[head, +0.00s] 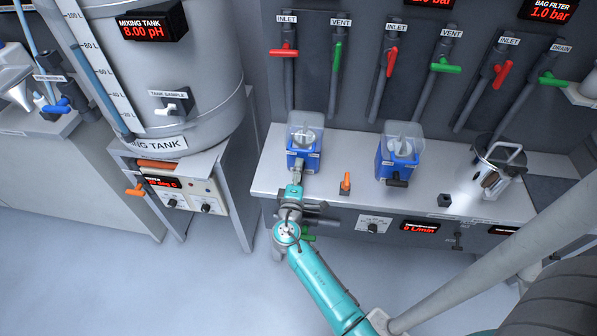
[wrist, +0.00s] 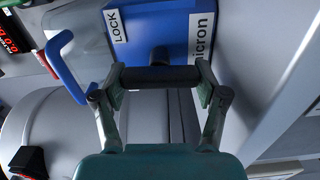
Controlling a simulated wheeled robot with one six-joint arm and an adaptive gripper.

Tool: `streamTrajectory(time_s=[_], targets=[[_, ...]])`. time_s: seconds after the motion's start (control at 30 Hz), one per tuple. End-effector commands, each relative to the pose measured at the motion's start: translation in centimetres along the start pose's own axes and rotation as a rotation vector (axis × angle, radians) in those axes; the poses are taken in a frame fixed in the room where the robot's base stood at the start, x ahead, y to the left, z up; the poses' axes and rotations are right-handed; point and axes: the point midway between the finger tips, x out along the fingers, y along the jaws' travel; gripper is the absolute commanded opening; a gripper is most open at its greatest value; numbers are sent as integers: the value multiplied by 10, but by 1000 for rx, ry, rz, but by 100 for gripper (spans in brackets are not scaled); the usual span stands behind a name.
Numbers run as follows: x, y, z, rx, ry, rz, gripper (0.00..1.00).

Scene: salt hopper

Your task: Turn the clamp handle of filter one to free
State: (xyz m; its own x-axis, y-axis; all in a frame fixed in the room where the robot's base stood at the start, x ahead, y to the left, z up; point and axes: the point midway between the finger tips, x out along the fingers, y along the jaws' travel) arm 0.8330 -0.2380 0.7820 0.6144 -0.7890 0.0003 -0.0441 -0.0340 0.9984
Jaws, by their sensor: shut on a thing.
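Filter one (head: 304,159) is the left blue housing with a clear cover on the bench in the head view. Its blue body (wrist: 150,30) fills the top of the wrist view, with a LOCK label (wrist: 116,26) at its left side. The black clamp handle (wrist: 160,77) lies crosswise there, in front of the blue body. My gripper (head: 297,176) reaches the front of filter one, and in the wrist view its two fingers (wrist: 160,82) are shut on the ends of the handle. In the head view my gripper mostly hides the handle.
A second blue filter (head: 397,164) with a dark handle stands to the right. An orange lever (head: 346,182) is on the bench between them. A steel vessel (head: 497,165) stands further right. A bent blue lever (wrist: 68,68) shows left of my fingers in the wrist view.

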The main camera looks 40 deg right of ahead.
Motion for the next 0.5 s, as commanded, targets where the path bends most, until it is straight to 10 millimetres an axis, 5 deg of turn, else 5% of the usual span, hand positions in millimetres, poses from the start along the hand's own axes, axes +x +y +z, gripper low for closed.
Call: streamTrajectory(time_s=[0.5], targets=[[0, -1, -1, -39, 3, -1, 38]])
